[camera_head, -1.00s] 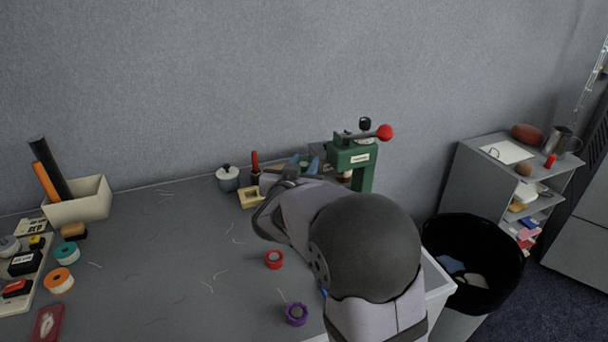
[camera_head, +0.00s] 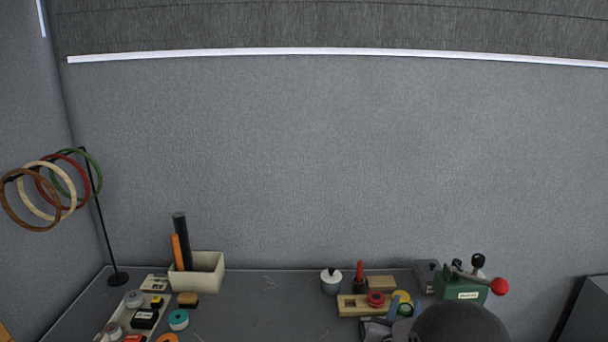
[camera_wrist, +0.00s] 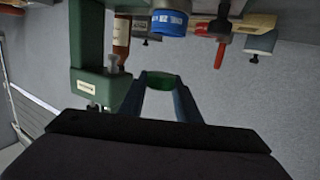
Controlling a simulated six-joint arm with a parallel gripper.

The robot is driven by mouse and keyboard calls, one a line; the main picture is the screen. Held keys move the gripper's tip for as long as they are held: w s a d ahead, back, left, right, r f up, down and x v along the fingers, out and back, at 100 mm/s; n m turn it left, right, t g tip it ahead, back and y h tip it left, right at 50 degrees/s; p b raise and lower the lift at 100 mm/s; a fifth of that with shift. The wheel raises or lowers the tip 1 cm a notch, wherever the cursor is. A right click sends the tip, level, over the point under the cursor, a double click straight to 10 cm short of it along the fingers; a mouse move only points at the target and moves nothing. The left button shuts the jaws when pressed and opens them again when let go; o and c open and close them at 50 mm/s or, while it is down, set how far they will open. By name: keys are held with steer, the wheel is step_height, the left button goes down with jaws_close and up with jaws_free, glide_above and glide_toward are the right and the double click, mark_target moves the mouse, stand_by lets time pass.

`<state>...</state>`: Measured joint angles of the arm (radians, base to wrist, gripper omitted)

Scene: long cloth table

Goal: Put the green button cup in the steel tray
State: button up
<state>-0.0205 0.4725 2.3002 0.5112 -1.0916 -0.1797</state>
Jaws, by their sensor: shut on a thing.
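The green button cup (camera_wrist: 160,80) is between the two blue fingertips of my gripper (camera_wrist: 160,88) in the wrist view. My gripper is shut on it. My dark wrist hides part of the table there. I cannot make out a steel tray in these frames.
A green press (camera_head: 462,287) with a red knob stands close behind my gripper. To its left are a wooden block (camera_head: 352,306), a red ring (camera_head: 376,298) and a lidded pot (camera_head: 331,281). A pale box (camera_head: 207,272) stands further left. The table between is mostly clear.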

steer(key=s+a+n+y+p, duration=0.1)
steer(key=s+a+y+p, duration=0.1)
steer(key=s+a, duration=0.1)
steer(key=s+a+f+n+t+y+p, duration=0.1)
steer(key=s+a+n+y+p, duration=0.1)
steer(key=s+a+p, duration=0.1)
steer(key=s+a+f+n+y+p, duration=0.1)
steer(key=s+a+n+y+p, duration=0.1)
steer(key=s+a+p, duration=0.1)
steer(key=shift+s+a+f+t+y, duration=0.15)
steer(key=shift+a+t+y, duration=0.15)
steer(key=shift+a+y, duration=0.15)
steer(key=shift+d, duration=0.1)
